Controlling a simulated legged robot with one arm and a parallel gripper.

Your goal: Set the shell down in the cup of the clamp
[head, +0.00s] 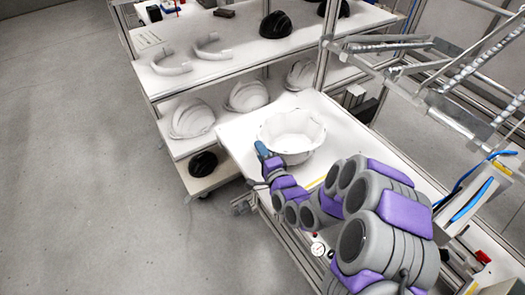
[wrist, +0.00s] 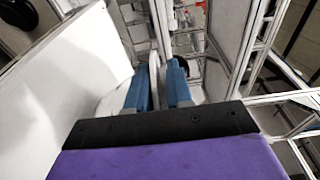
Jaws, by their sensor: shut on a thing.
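The white helmet shell (head: 292,136) is open side up, like a bowl, over the white bench top in the head view. My gripper (head: 263,152), with blue fingers, is at the shell's left edge. In the wrist view, the blue fingers of my gripper (wrist: 160,92) are shut on a thin white edge of the shell (wrist: 154,70). I cannot tell whether the shell touches the bench. I cannot make out the clamp's cup; the shell or my arm may hide it.
The bench top (head: 235,138) is clear left of the shell. A shelf rack (head: 165,85) behind holds white shells (head: 247,96), black helmets (head: 276,25) and curved white pieces. A metal frame (head: 450,110) stands at right. Open floor (head: 80,170) lies at left.

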